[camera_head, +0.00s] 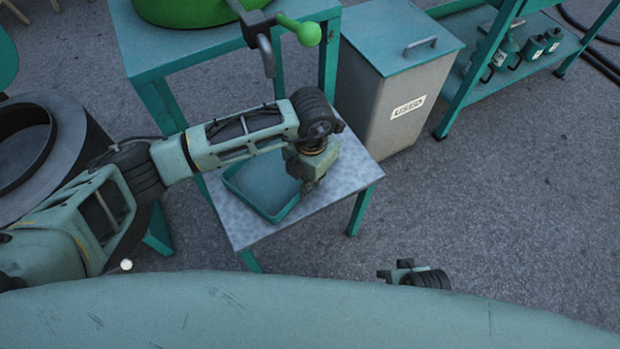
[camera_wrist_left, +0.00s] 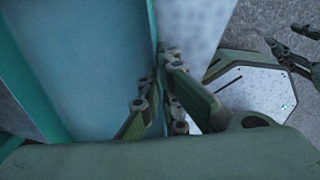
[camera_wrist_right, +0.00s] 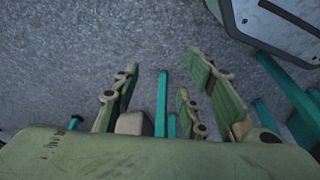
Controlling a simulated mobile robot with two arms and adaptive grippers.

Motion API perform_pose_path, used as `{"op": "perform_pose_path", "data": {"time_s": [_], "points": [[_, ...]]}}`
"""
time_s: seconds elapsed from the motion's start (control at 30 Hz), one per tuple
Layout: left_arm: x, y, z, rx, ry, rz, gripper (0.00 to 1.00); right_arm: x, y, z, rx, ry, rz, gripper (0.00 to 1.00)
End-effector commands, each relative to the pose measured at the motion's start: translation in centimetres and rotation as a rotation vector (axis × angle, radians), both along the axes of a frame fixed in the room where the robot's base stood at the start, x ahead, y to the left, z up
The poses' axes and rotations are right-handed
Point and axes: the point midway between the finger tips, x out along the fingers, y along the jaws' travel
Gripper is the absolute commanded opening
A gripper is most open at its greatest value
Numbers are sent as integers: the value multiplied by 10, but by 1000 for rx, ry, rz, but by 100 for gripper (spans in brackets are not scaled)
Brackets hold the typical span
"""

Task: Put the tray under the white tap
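The tray (camera_head: 250,207) is teal, shallow and rectangular. It lies on a small metal-topped table in the head view; its inside fills the left of the left wrist view (camera_wrist_left: 90,60). My left gripper (camera_head: 311,184) points down at the tray's right edge. In the left wrist view its fingers (camera_wrist_left: 158,98) are on both sides of the tray wall, closed on it. My right gripper (camera_head: 392,273) is low near my body's front edge. Its fingers (camera_wrist_right: 160,92) are apart and empty. No white tap shows clearly; a grey tap with a green ball handle (camera_head: 309,33) is at the top.
The small table (camera_head: 335,187) has bare metal top around the tray. A taller teal stand (camera_head: 185,52) with a green drum is behind it. A bin marked USED (camera_head: 385,105) is right of it. A dark round container (camera_head: 75,125) stands left.

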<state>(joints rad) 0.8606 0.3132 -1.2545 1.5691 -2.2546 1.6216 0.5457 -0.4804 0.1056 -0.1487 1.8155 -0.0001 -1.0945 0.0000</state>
Motion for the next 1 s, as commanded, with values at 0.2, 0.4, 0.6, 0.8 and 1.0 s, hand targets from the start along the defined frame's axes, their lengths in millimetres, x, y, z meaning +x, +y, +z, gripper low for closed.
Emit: {"op": "perform_pose_path", "data": {"time_s": [0.2,0.4,0.6,0.8,1.0], "points": [[0,0,-2,0,0,0,9,2,1,6,1,-4,0,40],[0,0,-1,0,0,0,23,2,1,5,1,-5,0,40],[0,0,-2,0,0,0,23,1,1,5,1,-3,0,40],[0,0,4,-1,-1,0,23,0,0,3,1,-3,0,40],[1,-1,44,-1,-4,-2,23,-6,-2,-19,-2,10,2,40]]}}
